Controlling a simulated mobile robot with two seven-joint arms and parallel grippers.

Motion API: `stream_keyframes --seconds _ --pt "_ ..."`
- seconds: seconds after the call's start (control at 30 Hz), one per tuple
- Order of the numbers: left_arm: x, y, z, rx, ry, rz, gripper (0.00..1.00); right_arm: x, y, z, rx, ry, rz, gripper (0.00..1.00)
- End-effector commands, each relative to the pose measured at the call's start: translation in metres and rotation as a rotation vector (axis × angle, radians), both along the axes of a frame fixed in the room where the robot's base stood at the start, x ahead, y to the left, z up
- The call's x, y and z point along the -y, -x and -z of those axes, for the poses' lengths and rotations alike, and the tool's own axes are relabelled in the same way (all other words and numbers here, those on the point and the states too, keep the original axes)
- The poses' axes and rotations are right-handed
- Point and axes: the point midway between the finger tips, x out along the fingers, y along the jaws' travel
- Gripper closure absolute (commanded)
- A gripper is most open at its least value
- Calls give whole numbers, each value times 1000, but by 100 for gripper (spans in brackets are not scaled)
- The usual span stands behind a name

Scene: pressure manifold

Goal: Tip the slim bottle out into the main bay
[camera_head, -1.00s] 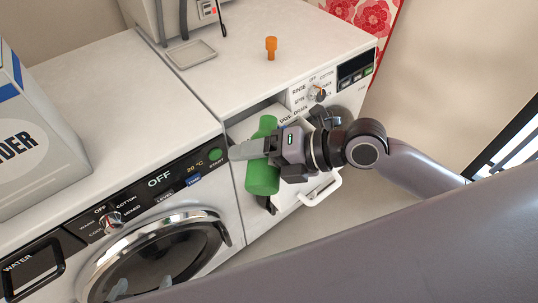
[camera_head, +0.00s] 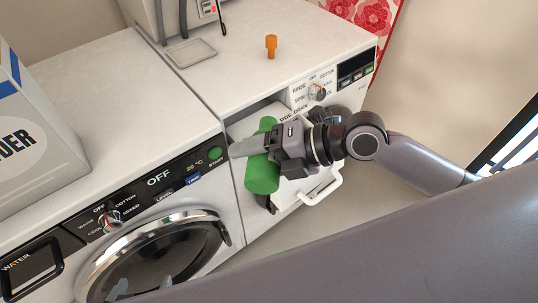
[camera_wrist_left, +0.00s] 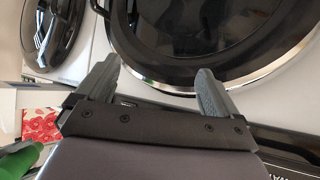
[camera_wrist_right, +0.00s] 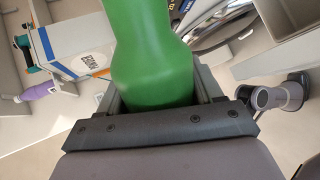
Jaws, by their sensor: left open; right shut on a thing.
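My right gripper (camera_head: 262,146) is shut around the green bottle (camera_head: 262,175), which is tilted far over above the pulled-out drawer (camera_head: 325,178) of the right machine. The bottle also fills the middle of the right wrist view (camera_wrist_right: 150,60), between the fingers. Its mouth and anything coming out are not visible. The drawer's compartments are mostly hidden by bottle and gripper, so I cannot tell which one lies under the mouth. My left gripper (camera_head: 142,286) is open and empty in front of the left machine's round door; its spread fingers show in the left wrist view (camera_wrist_left: 160,92).
An orange cap-like piece (camera_head: 271,46) stands on the right machine's top, with a shallow grey tray (camera_head: 192,53) behind it to the left. A large powder box (camera_head: 40,150) stands on the left machine. The drawer handle (camera_head: 322,190) sticks out in front.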

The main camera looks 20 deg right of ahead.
Motion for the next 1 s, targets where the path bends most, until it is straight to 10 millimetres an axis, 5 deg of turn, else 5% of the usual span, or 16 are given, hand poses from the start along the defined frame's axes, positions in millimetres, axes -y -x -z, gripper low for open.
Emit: stream_keyframes --seconds 1.0 --pt "0 -1 4 0 2 0 5 0 0 1 -63 -27 0 69"
